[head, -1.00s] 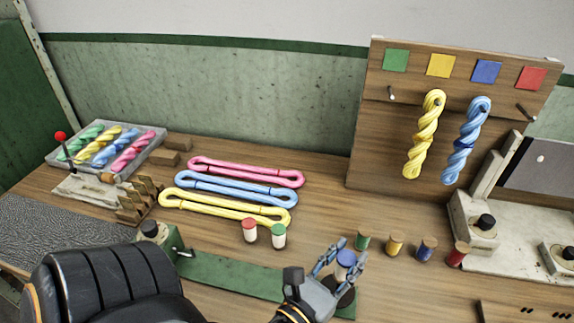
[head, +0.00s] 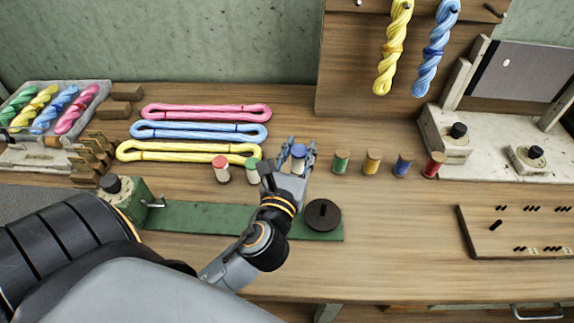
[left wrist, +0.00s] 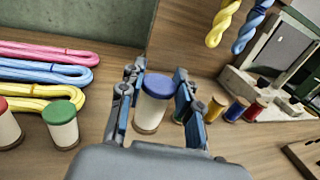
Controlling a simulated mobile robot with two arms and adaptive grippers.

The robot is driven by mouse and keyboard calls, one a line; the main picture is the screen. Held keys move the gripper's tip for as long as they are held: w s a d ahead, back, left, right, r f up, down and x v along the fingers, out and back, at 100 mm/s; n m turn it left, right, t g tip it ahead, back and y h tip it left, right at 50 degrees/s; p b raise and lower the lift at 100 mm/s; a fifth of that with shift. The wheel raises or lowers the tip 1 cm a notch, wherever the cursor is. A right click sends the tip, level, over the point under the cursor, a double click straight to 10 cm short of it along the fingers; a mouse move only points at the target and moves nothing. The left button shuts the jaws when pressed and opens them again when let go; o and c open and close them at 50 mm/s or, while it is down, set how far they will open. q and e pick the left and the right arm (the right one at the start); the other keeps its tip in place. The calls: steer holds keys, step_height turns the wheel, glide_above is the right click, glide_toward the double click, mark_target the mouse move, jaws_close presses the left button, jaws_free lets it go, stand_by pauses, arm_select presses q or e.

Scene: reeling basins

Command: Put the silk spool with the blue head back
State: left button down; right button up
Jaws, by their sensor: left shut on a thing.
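The silk spool with the blue head (head: 298,155) is white-bodied and upright between the fingers of my left gripper (head: 288,158). The left wrist view shows the same spool (left wrist: 154,103) with a finger on each side, the gripper shut on it. I cannot tell whether its base touches the table. To its left stand a white spool with a green head (head: 252,170) and one with a red head (head: 221,169). The green-headed one also shows in the left wrist view (left wrist: 61,124). My right gripper is not in view.
Green (head: 341,161), yellow (head: 372,162), blue (head: 403,165) and red (head: 433,165) thread spools stand to the right. A dark round disc (head: 322,215) sits on the green base (head: 210,216). Pink, blue and yellow skeins (head: 190,152) lie behind left.

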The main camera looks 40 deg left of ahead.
arm_select(q)
steer(key=a+f, duration=0.1)
steer(key=f, duration=0.1)
steer(key=a+f+b, duration=0.1)
steer(key=f, duration=0.1)
steer(key=a+f+b, duration=0.1)
steer(key=f, duration=0.2)
steer(key=shift+w, duration=0.15)
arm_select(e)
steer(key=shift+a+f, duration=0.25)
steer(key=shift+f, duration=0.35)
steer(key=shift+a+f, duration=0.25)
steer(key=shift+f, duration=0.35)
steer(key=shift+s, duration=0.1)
arm_select(q)
steer(key=c, duration=0.9)
jaws_free()
steer(key=shift+c, duration=0.2)
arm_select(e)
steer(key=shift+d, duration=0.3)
